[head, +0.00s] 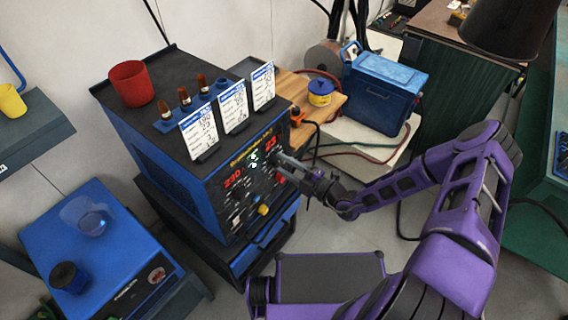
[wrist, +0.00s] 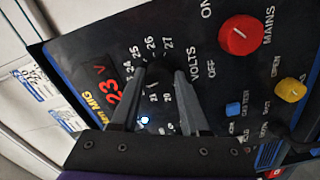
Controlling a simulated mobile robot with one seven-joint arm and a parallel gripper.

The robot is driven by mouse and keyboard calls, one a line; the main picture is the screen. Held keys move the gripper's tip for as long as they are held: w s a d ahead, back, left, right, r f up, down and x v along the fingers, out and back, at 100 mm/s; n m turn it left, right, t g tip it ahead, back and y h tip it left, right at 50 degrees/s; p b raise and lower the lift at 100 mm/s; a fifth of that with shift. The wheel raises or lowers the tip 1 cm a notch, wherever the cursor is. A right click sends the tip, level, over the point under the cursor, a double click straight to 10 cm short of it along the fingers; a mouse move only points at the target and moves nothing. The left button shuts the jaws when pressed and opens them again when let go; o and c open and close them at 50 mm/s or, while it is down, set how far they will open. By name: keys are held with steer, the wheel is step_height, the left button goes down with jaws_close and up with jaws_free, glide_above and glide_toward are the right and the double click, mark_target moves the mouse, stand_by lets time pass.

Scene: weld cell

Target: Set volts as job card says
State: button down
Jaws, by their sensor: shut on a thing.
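The blue and black welding machine (head: 220,180) stands left of centre in the head view, with red digits lit on its front panel. In the wrist view its red display (wrist: 104,92) reads 23. The black volts knob (wrist: 158,72) sits inside a printed scale whose numbers run up to 27. My gripper (head: 281,160) reaches the panel from the right, and its fingers (wrist: 160,80) are shut on the volts knob. The fingers hide part of the knob and scale. Three job cards (head: 199,131) (head: 234,106) (head: 263,86) stand on the machine; their small print is unclear.
A red mains knob (wrist: 240,35), yellow knob (wrist: 291,90) and blue button (wrist: 233,109) are beside the volts knob. A red cup (head: 130,84) stands on the machine. A blue cooler-like box (head: 385,92) and yellow-blue tin (head: 320,93) are behind to the right.

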steer(key=m, duration=0.7)
steer(key=shift+s+f, duration=0.1)
steer(key=shift+f, duration=0.05)
steer(key=m, duration=0.6)
steer(key=shift+a, duration=0.1)
steer(key=shift+m, duration=0.4)
steer(key=shift+c, duration=2.1)
jaws_free()
steer(key=v, duration=1.7)
steer(key=shift+s+b, duration=0.2)
steer(key=shift+b, duration=0.1)
